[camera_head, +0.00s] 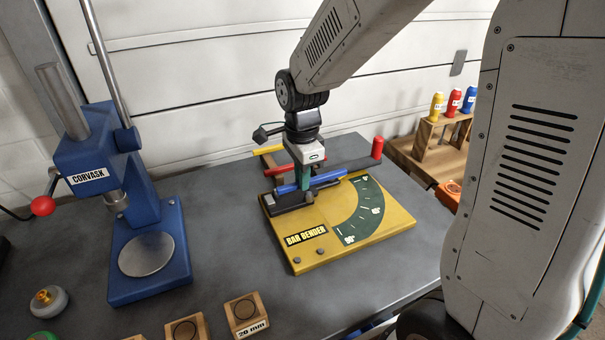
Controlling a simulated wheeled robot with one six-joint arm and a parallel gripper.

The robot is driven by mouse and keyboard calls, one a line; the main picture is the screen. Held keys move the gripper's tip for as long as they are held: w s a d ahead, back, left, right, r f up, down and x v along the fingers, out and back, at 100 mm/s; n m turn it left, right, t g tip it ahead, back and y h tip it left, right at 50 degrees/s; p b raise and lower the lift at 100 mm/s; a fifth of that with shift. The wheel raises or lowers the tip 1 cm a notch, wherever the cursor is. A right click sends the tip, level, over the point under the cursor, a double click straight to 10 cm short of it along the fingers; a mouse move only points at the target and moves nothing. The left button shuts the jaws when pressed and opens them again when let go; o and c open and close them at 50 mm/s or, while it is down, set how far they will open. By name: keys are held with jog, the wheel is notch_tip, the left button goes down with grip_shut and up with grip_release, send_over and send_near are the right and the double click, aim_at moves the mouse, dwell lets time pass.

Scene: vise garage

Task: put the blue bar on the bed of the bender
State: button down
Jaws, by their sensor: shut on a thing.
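The blue bar (328,178) runs roughly left to right at the back of the bender. My gripper (304,180) points down and is shut on the bar near its middle. The bar bender (292,256) is a yellow plate with a green marked dial (364,212) and a black block (284,202) at its back left. The bar appears over the back part of the plate, close to the black block. I cannot tell whether it touches the bender or hangs just above it. The gripper hides part of the bar and bender.
A red bar (282,168) and a yellow bar (268,150) lie behind the bender. A red-topped handle (377,148) stands at its back right. A blue press (125,155) is at left. Small wooden blocks (246,312) lie in front; bottles (453,102) stand at right.

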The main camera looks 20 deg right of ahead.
jog(key=shift+f, duration=0.35)
jog(key=c, duration=1.5)
grip_release()
jog(key=shift+o, duration=0.2)
notch_tip(320, 180, up, 12)
jog(key=s+d+n, duration=0.1)
jog(key=s+n, duration=0.8)
jog(key=s, duration=0.2)
jog(key=s+d+r+n+t, duration=0.1)
jog(key=s+d+n, duration=0.1)
jog(key=s+n, duration=0.7)
jog(key=shift+s+r, duration=0.3)
jog(key=shift+s, duration=1.2)
jog(key=shift+d, duration=0.1)
